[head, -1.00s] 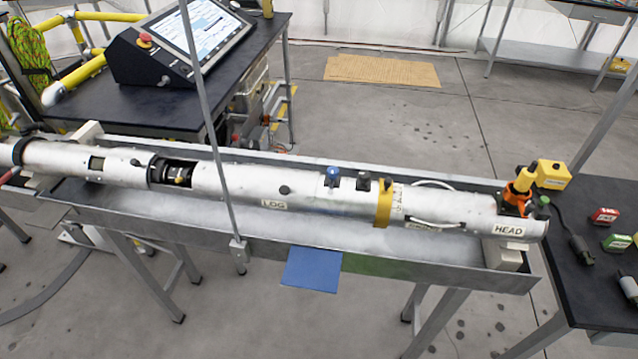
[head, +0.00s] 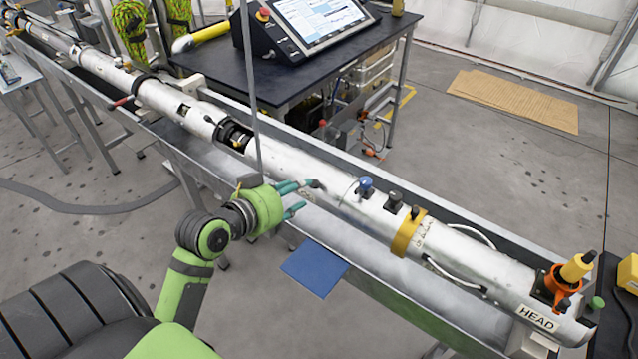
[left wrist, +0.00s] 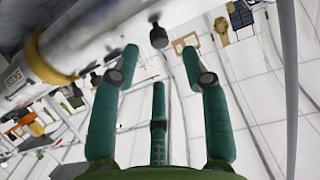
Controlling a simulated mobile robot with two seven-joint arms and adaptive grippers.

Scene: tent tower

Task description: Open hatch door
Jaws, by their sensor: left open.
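A long silver tube (head: 290,164) lies in a metal trough, with a yellow band (head: 407,234) and a HEAD label at its right end. A small dark knob (head: 315,184) sticks out of its side. The knob also shows in the left wrist view (left wrist: 158,37), just beyond my fingertips. My left gripper (head: 297,198) is open and empty at the trough's front side, its teal fingers pointing at the knob, apart from it. The hatch door's outline cannot be told from the tube's surface. My right gripper is not in view.
A thin grey upright post (head: 253,90) stands close by my left gripper. A blue plate (head: 314,268) juts from the trough's front. A blue knob (head: 365,186) and a black knob (head: 394,201) stand on the tube. A black table (head: 300,78) with a console stands behind.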

